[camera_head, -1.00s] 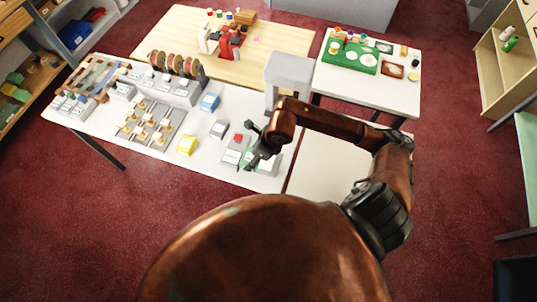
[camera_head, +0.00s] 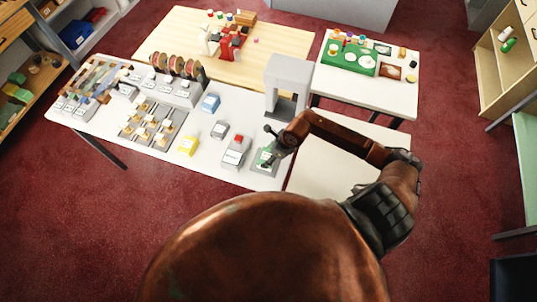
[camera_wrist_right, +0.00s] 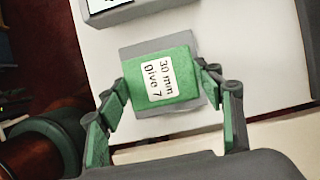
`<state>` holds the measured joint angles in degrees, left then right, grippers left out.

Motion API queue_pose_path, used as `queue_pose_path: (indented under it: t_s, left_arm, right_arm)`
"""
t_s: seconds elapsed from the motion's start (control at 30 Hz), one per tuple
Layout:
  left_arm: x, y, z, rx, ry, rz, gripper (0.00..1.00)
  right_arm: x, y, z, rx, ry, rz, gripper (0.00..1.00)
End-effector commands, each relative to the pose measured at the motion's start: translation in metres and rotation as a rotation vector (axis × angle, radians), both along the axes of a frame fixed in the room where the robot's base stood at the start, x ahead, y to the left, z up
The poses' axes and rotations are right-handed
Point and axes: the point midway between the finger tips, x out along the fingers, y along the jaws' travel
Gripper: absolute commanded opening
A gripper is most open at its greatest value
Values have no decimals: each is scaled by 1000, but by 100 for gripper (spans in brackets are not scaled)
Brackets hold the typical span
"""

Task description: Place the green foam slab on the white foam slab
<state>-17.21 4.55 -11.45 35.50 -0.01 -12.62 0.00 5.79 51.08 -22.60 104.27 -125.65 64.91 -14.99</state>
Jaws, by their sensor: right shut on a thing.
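The green foam slab (camera_wrist_right: 163,75), with a white label reading "30 mm give 7", is between the fingers of my right gripper (camera_wrist_right: 158,97), which is shut on it. In the wrist view a grey square plate (camera_wrist_right: 183,47) lies beneath the slab; whether they touch I cannot tell. In the head view the slab (camera_head: 264,157) shows partly behind my right gripper (camera_head: 268,147) near the table's right front. A pale grey block (camera_head: 219,130) with a light top stands to its left; I cannot tell whether it is the white foam slab. My left gripper is not in view.
A grey device with a red part (camera_head: 235,153) stands just left of the slab, and a yellow block (camera_head: 187,145) and a blue block (camera_head: 210,103) farther left. A tall grey stand (camera_head: 288,78) rises behind my gripper. A bare white tabletop (camera_head: 335,168) lies right.

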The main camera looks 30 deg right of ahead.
Motion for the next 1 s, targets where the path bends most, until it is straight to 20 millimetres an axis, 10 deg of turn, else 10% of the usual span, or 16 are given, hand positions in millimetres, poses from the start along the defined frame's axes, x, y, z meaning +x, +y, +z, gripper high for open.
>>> queue_pose_path:
  t_s: [0.2, 0.23, 0.47, 1.0]
  left_arm:
    - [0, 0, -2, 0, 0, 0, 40]
    - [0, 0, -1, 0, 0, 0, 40]
    - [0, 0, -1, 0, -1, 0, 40]
    - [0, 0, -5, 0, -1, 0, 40]
  right_arm:
    - [0, 0, -2, 0, 0, 0, 40]
    - [0, 0, -1, 0, 0, 0, 63]
    - [0, 0, -1, 0, 0, -1, 78]
    - [-9, -9, 29, -3, -2, 1, 78]
